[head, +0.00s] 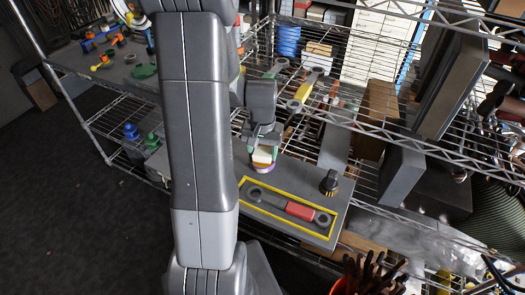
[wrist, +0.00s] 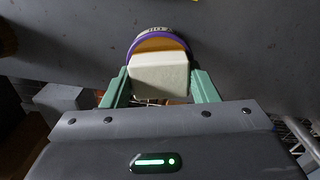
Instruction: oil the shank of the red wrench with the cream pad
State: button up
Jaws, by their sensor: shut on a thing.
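The red wrench (head: 299,210) lies flat inside a yellow outline on a grey board, with a red middle and grey ends. My gripper (head: 263,150) points down at the board's far left, behind and left of the wrench. Its green fingers (wrist: 160,88) are shut on the cream pad (wrist: 160,72), which also shows in the head view (head: 262,156). Just at the pad's end is a round purple-rimmed tin (wrist: 158,31) with an orange inside; it shows below the pad in the head view (head: 264,169). Whether pad and tin's contents touch is unclear.
A dark knobbed item (head: 330,182) stands on the grey board (head: 330,240) behind the wrench's right end. More wrenches, one yellow (head: 302,93), lie on the wire shelf behind. A grey box (head: 400,175) stands right of the board.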

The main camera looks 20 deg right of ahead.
aim_at(263, 152)
jog(key=shift+r+p, duration=2.55)
jog(key=shift+r, duration=1)
jog(key=shift+f, duration=0.1)
